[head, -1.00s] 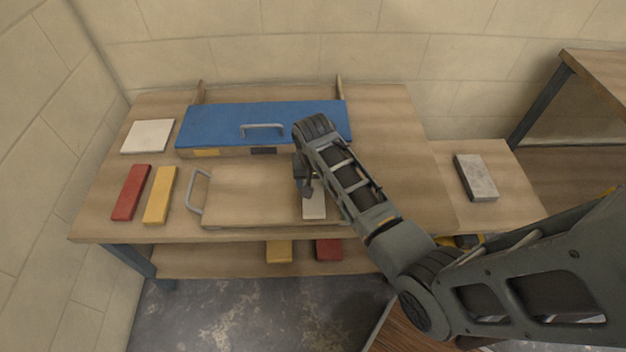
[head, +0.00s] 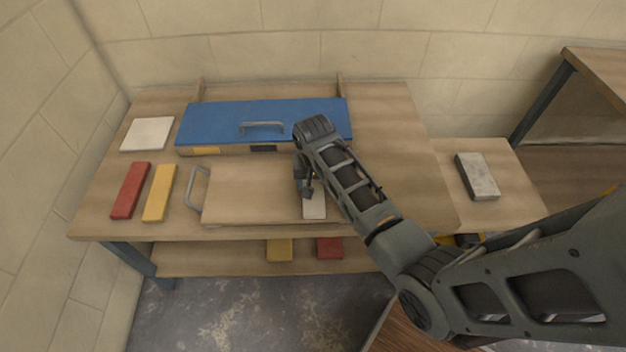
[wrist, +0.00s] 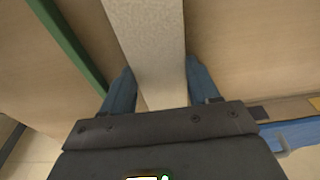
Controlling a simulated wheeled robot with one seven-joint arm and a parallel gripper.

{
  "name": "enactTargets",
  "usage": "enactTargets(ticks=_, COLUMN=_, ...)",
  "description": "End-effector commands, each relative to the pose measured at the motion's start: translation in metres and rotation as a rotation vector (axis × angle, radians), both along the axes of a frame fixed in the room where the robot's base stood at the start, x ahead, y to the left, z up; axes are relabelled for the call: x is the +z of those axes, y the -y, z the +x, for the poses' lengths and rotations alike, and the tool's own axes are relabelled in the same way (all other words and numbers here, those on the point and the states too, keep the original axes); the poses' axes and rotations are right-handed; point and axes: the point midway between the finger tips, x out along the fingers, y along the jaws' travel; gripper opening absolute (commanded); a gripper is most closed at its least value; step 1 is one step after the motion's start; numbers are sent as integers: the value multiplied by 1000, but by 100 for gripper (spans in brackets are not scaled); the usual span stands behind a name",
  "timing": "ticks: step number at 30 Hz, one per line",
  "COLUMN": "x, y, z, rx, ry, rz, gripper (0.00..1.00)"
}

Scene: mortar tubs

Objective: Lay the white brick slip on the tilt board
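The white brick slip (head: 314,205) is at the right part of the wooden board with a grey side handle, which I take as the tilt board (head: 250,195). My gripper (wrist: 161,88) has its two blue fingers at the slip's long sides, appearing shut on it. The slip (wrist: 150,35) runs between the fingers in the wrist view. In the head view my gripper (head: 306,190) is just over the slip and partly hidden by my arm. I cannot tell whether the slip touches the board or is slightly above it.
A blue box lid (head: 225,122) with a handle lies behind the board. A white tile (head: 147,133), red slip (head: 130,190) and yellow slip (head: 159,193) lie at left. A grey block (head: 476,176) sits on the right side table. More slips (head: 329,248) are on the lower shelf.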

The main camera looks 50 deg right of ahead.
Motion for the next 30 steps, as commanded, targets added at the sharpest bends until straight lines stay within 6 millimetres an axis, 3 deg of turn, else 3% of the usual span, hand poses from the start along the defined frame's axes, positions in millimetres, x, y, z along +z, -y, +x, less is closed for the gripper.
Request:
enactTargets(ticks=9, x=0, y=0, z=0, rx=0, ry=1, rz=0, gripper=90)
enactTargets(ticks=19, x=5, y=-1, z=0, rx=0, ry=1, rz=0, gripper=90)
enactTargets(ticks=30, x=61, y=-7, z=-5, rx=0, ry=3, rz=-1, gripper=90)
